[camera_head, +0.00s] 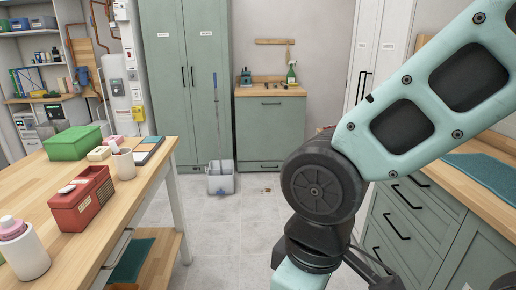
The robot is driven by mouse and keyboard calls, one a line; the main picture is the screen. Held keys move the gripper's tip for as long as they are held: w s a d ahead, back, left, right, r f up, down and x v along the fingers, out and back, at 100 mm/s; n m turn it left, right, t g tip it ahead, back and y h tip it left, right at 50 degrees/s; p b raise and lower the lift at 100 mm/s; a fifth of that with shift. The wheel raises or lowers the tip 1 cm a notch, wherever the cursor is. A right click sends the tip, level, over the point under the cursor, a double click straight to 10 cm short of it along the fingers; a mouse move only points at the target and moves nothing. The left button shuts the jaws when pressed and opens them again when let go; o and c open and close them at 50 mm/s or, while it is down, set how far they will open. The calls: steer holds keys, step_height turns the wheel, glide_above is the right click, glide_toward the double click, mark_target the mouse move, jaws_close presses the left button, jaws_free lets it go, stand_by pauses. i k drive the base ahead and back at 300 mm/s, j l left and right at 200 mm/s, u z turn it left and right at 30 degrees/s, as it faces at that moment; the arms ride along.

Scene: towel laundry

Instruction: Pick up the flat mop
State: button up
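A long thin handle with a blue upper part, which looks like the flat mop's (217,115), stands upright in front of the tall green cabinet at the back. Its lower end runs down to a pale grey bucket (221,185) on the floor; I cannot tell whether it is in the bucket or behind it. The mop head is not visible. My arm crosses the right side of the view, well nearer than the mop. My gripper is not visible.
A wooden table (88,250) with a green box (72,143), a red box (82,203) and bottles fills the left front. Green drawers (415,222) line the right. A small brown object (267,189) lies on the floor. The tiled floor (225,235) between is mostly clear.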

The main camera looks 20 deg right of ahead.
mark_target(216, 101)
steer(key=i+l, duration=0.15)
steer(key=i, duration=0.7)
steer(key=i+l, duration=0.1)
steer(key=i, duration=0.7)
steer(key=i+l, duration=0.15)
steer(key=i, duration=0.7)
steer(key=i+l, duration=0.15)
steer(key=i, duration=0.65)
steer(key=i+l+u, duration=0.1)
steer(key=u, duration=0.5)
steer(key=i+l+u, duration=0.15)
steer(key=l, duration=0.15)
steer(key=i+l+u, duration=0.15)
steer(key=l, duration=0.2)
steer(key=i+l+u, duration=0.15)
steer(key=l, duration=0.2)
steer(key=i+l+u, duration=0.15)
steer(key=l, duration=0.2)
steer(key=i+l, duration=0.1)
steer(key=l, duration=0.35)
steer(key=i+l, duration=0.1)
steer(key=l, duration=0.35)
